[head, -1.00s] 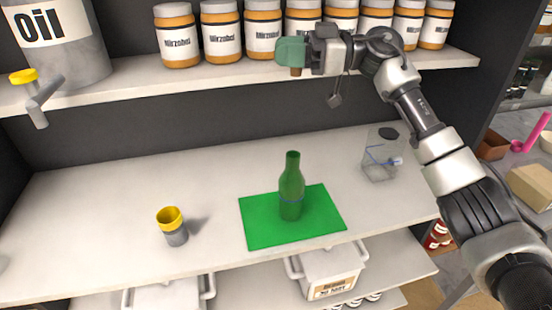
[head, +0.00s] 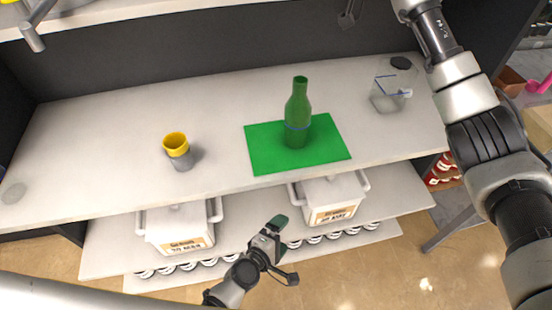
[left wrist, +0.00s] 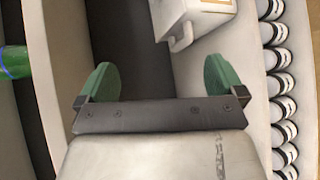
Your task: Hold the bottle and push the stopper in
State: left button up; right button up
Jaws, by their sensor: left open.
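The green bottle (head: 297,115) stands upright on a green mat (head: 265,155) on the white worktop. Its neck is bare, with no stopper seen in it. The bottle also shows, cut off, at the left edge of the left wrist view (left wrist: 14,62). My left gripper (head: 276,228) is low, in front of the worktop and below its edge, well apart from the bottle. In the left wrist view its green fingers (left wrist: 160,80) are spread with nothing between them. My right arm reaches up from the right, and its gripper is above the picture. I see no stopper now.
A yellow-topped grey cup (head: 178,152) stands left of the mat, and a clear container with a black cap (head: 391,88) stands at the back right. White bins (head: 180,228) and several jars fill the shelf below. An upper shelf (head: 130,15) overhangs the back.

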pick_arm(q)
jog(key=w+d+r+n+t+h, duration=0.1)
jog(key=w+d+r+n+t, duration=0.1)
jog(key=r+n, duration=0.35)
jog(key=w+d+r+n+t+h, duration=0.1)
jog(key=w+r+n, duration=0.1)
jog(key=r, duration=0.7)
jog(key=n+t+y, duration=0.2)
jog(key=n+y, duration=0.1)
jog(key=n, duration=0.6)
send_near(292, 133)
jog(key=shift+d+f, duration=0.3)
jog(key=shift+f, duration=0.05)
jog(key=shift+w+a+r+n, duration=0.1)
jog(key=shift+w+r+n, duration=0.2)
jog(key=shift+n, duration=0.15)
jog(key=x, duration=1.2)
jog(key=shift+a, duration=0.1)
jog(key=c, duration=1.2)
pick_arm(e)
jog(key=shift+r, duration=0.1)
